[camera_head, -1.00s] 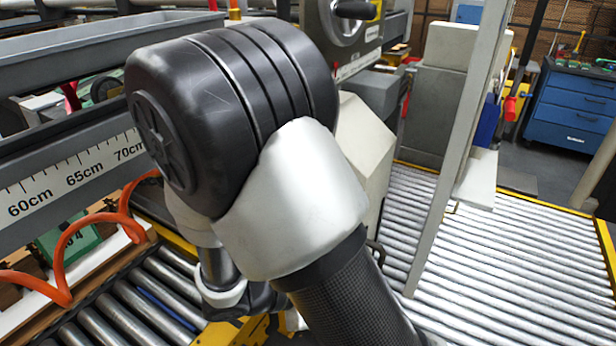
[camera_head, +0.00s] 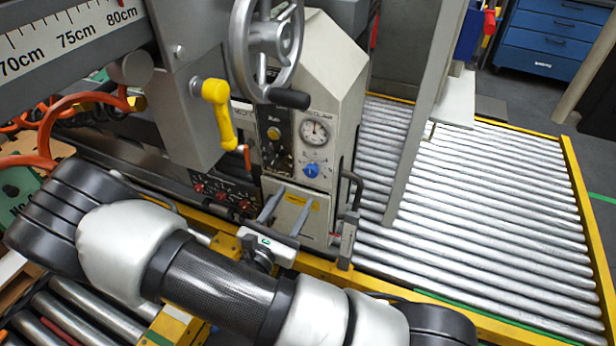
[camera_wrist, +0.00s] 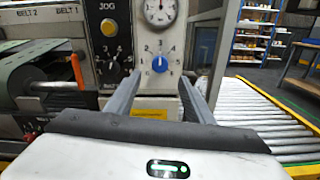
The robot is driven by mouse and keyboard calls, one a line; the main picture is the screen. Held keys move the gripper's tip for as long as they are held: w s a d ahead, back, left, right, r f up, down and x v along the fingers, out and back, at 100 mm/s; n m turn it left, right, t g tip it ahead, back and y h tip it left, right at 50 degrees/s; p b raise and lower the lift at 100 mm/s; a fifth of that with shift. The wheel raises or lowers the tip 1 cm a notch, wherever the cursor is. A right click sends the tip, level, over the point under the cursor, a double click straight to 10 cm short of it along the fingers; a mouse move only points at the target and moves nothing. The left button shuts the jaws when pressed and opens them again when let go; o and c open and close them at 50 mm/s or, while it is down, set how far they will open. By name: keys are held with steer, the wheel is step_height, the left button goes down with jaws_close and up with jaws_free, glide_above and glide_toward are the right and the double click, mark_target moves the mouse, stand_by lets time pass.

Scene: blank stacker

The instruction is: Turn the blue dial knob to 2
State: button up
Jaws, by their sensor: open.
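The blue dial knob (camera_head: 311,170) is on the pale front panel of the machine, below a round gauge. It also shows in the wrist view (camera_wrist: 160,65), with small numbers around it. The number it points to is too small to read surely. My gripper (camera_head: 296,197) is open and empty in front of the panel, a little below the knob. In the wrist view my gripper (camera_wrist: 162,84) has its two fingers apart, with the knob framed between and beyond the tips. The fingers appear clear of the knob.
A round gauge (camera_head: 314,132) is above the knob. A black selector dial (camera_wrist: 113,65) is left of it. A handwheel (camera_head: 266,45) and a yellow handle (camera_head: 219,112) stick out above and left. A black handle (camera_head: 351,188) is at the panel's right. A roller conveyor (camera_head: 480,200) lies right.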

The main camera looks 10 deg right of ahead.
mark_target(310, 174)
steer(key=x, duration=0.9)
steer(key=shift+w+d, duration=0.2)
steer(key=shift+w, duration=0.1)
steer(key=shift+c, duration=0.3)
steer(key=c, duration=1)
steer(key=n+p, duration=0.2)
steer(key=n, duration=0.1)
steer(key=shift+r+p, duration=0.15)
steer(key=shift+p, duration=0.15)
steer(key=n+p, duration=0.2)
steer(key=n, duration=0.3)
steer(key=shift+n+p, duration=0.3)
steer(key=shift+p, duration=0.1)
steer(key=shift+f, duration=0.2)
